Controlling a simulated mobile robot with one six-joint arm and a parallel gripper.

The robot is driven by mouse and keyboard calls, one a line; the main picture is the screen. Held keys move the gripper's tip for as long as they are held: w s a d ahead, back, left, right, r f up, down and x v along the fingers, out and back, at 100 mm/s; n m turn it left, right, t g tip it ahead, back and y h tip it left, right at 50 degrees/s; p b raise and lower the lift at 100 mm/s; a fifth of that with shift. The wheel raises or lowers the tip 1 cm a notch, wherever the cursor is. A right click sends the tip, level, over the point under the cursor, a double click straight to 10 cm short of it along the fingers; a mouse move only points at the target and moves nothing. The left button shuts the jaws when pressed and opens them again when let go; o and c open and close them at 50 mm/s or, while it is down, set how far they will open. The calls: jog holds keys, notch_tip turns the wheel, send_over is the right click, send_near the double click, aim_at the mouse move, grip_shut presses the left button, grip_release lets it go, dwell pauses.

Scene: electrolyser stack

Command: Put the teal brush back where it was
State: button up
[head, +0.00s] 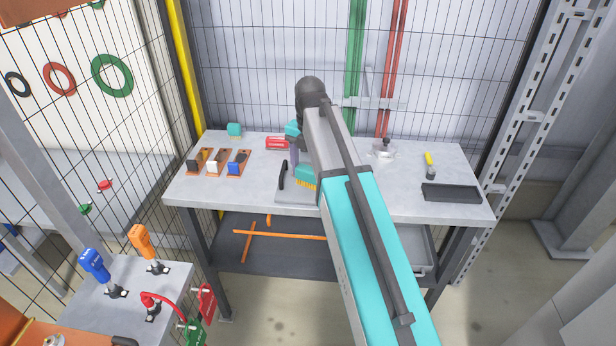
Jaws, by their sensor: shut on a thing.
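The teal brush (306,171) shows in the head view near the middle of the grey workbench, just left of my arm. Its yellow bristles point down, over or on a flat grey plate (291,197); I cannot tell whether they touch it. My arm hides the brush's right part. My gripper (295,161) is only partly visible above the brush, beside my arm. It is shut on the brush, though the fingertips are mostly hidden.
A black handle (283,175) stands left of the brush. Several orange holders (212,165), a red item (276,143) and a teal block (234,130) are further left. A black tray (450,193) lies right. The bench (400,180) is clear between tray and arm.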

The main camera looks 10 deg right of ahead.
aim_at(308, 178)
jog(key=shift+w, duration=0.1)
jog(key=shift+w, duration=0.5)
jog(key=shift+f+p, duration=0.15)
jog(key=shift+p, duration=0.2)
jog(key=shift+f+p, duration=0.55)
jog(key=shift+f, duration=1.1)
jog(key=shift+f, duration=0.15)
jog(key=o, duration=1)
jog(key=shift+o, duration=0.2)
jog(key=shift+r+b, duration=1.25)
jog(key=shift+r, duration=4.9)
